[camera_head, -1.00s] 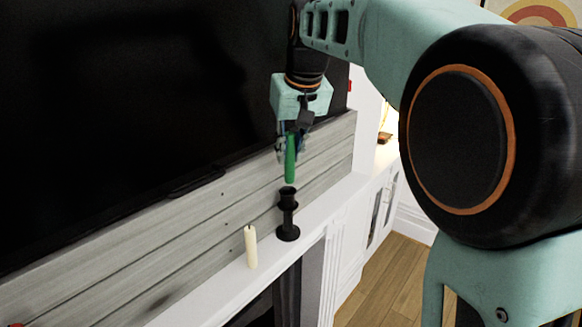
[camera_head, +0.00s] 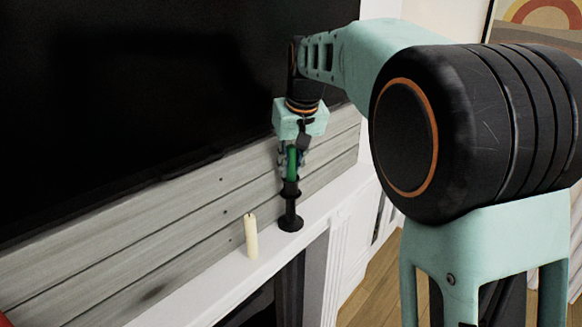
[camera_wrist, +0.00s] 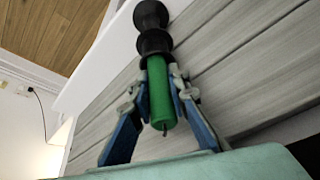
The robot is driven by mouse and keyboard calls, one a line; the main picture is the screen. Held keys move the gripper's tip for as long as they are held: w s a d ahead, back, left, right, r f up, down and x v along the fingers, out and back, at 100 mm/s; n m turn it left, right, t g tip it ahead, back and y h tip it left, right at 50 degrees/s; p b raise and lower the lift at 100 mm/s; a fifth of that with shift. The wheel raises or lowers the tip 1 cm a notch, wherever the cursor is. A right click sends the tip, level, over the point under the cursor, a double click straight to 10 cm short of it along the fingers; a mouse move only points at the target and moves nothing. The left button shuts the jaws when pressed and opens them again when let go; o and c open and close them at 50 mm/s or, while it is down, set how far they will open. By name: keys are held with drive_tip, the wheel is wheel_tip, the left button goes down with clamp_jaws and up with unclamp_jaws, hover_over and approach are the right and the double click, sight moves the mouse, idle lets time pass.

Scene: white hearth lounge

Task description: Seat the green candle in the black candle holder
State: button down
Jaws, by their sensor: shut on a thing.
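The green candle (camera_head: 292,160) is upright between the fingers of my gripper (camera_head: 291,152), which is shut on it. The black candle holder (camera_head: 290,208) stands upright on the white mantel, directly below the candle. The candle's lower end meets the holder's top cup in the head view. In the wrist view, the green candle (camera_wrist: 161,92) lies between the blue-grey fingers of my gripper (camera_wrist: 160,78), and its far end is at the black holder's cup (camera_wrist: 155,43). The cup's rim hides that end, so I cannot tell how deep it sits.
A cream candle (camera_head: 251,237) stands on the white mantel (camera_head: 222,290), left of the holder. A large black screen (camera_head: 130,90) and grey wooden boards (camera_head: 130,235) rise behind the mantel. The mantel's front edge is close to the holder.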

drive_tip(key=c, duration=2.2)
unclamp_jaws()
drive_tip(key=shift+r, duration=0.1)
drive_tip(key=shift+o, duration=0.4)
drive_tip(key=shift+s+r, duration=0.15)
drive_tip(key=shift+r, duration=0.05)
drive_tip(key=shift+r, duration=0.1)
drive_tip(key=shift+r, duration=0.35)
drive_tip(key=v, duration=1.1)
drive_tip(key=shift+s, duration=0.2)
drive_tip(key=shift+d+r, duration=0.1)
drive_tip(key=shift+d, duration=0.05)
